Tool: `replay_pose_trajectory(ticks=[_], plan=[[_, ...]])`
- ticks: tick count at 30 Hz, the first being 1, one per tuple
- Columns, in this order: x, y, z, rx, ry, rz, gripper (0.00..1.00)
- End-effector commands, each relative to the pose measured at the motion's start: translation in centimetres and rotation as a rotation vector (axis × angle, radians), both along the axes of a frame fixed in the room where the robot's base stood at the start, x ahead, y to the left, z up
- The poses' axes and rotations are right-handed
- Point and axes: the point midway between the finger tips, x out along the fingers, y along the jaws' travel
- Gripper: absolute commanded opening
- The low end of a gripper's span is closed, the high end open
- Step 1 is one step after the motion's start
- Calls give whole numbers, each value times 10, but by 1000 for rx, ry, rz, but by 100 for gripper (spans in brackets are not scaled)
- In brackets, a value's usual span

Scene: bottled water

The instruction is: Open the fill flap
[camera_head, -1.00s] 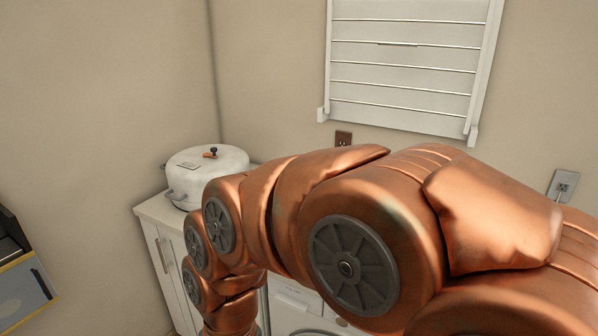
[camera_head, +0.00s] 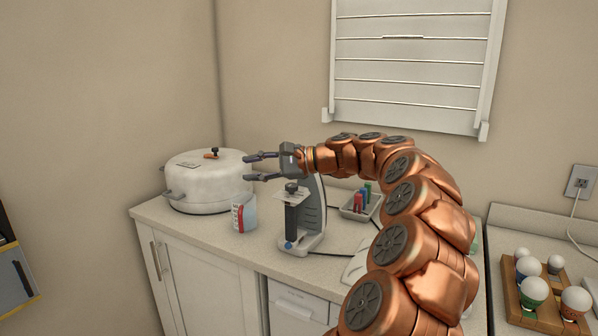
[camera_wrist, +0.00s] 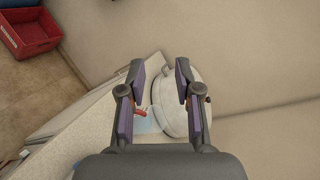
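I cannot make out a fill flap for certain in either view. A grey upright appliance (camera_head: 311,218) with a dark column and a flat base stands on the counter. My gripper (camera_head: 246,168) is above and left of its top in the head view, fingers spread and pointing left toward a white lidded pot (camera_head: 200,183). In the wrist view my gripper (camera_wrist: 160,72) is open with nothing between the fingers. The pot (camera_wrist: 196,88) shows there beyond the right finger. My gripper and wrist cover part of the appliance's top.
A white and red container (camera_head: 244,214) stands between pot and appliance. A small tray (camera_head: 350,211) with coloured items sits behind. A wooden rack (camera_head: 516,306) of white-topped bulbs is at right. A red crate (camera_wrist: 28,28) is on the floor. A wall rack (camera_head: 410,70) hangs above.

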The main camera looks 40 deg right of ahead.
Motion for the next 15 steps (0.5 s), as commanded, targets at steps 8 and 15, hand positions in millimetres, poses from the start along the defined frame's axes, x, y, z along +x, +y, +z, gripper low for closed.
replay_pose_trajectory(ticks=[8, 15], plan=[[-38, -162, -18, 183, -92, -291, 33], [-47, -192, -20, 219, -114, -350, 33]])
